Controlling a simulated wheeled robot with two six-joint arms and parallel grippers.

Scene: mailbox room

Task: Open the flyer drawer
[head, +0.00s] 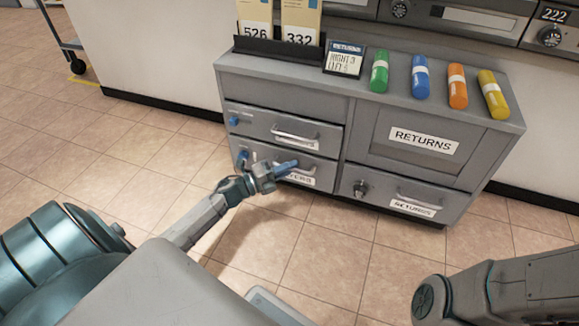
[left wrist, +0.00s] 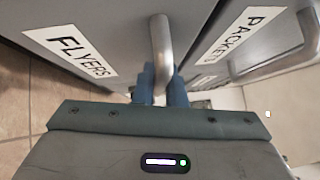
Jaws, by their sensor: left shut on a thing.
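The flyer drawer (head: 322,171) is the lower left drawer of the grey cabinet, and its label is partly hidden by my gripper in the head view. The left wrist view shows its white FLYERS label (left wrist: 83,57) clearly. I see no clear gap around the drawer front. My left gripper (head: 285,166) is at the drawer front, shut on the curved metal handle (left wrist: 163,45). The handle stands between the two blue fingers in the left wrist view (left wrist: 161,88). My right gripper is out of view.
Above is another drawer (head: 265,124), with a PACKETS label (left wrist: 235,33). To the right are a RETURNS panel (head: 415,155) and a lower returns drawer (head: 375,187). The tiled floor (head: 330,250) in front is clear.

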